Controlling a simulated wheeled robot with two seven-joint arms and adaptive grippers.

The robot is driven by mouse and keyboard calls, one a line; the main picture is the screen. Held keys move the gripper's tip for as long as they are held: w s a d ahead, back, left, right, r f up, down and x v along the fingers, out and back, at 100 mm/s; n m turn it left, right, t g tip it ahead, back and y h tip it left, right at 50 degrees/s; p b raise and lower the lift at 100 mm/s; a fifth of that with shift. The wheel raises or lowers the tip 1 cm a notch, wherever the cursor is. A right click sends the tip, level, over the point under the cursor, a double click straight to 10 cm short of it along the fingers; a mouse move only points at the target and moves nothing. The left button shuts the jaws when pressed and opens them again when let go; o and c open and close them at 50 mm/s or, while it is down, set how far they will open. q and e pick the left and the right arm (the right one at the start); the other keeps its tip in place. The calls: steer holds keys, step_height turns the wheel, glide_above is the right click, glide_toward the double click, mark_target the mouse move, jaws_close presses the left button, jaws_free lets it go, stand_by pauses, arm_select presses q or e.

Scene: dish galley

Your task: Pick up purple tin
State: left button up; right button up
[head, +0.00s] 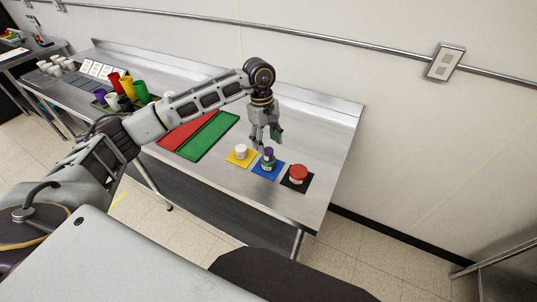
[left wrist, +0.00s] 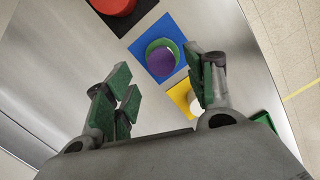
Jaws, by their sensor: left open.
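The purple tin (head: 268,153) stands on top of a green tin (head: 267,163) on the blue mat (head: 262,173). In the left wrist view the purple tin (left wrist: 161,62) shows as a round purple top against the green tin (left wrist: 165,43), ahead of the fingers. My left gripper (head: 266,140) is open and empty, pointing down just above and behind the purple tin. In the left wrist view its fingers (left wrist: 163,84) are spread apart, with the purple tin beyond their tips. I see no contact. My right gripper is out of view.
A white tin (head: 241,151) on a yellow mat and a red tin (head: 298,172) on a black mat flank the blue mat closely. Red (head: 187,130) and green (head: 208,137) mats lie left, with several coloured cups (head: 126,88) farther left. The steel counter's right end is clear.

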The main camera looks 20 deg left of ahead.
mark_target(268, 150)
arm_select(q)
steer(key=shift+s+d+f+p, duration=0.2)
steer(key=shift+f+p, duration=0.1)
steer(key=shift+f, duration=0.35)
steer(key=shift+s+d+f+p, duration=0.15)
steer(key=shift+f+p, duration=0.1)
steer(key=shift+f, duration=0.4)
steer(key=shift+d+f, duration=0.1)
steer(key=shift+f, duration=1)
steer(key=c, duration=1)
steer(key=shift+c, duration=0.6)
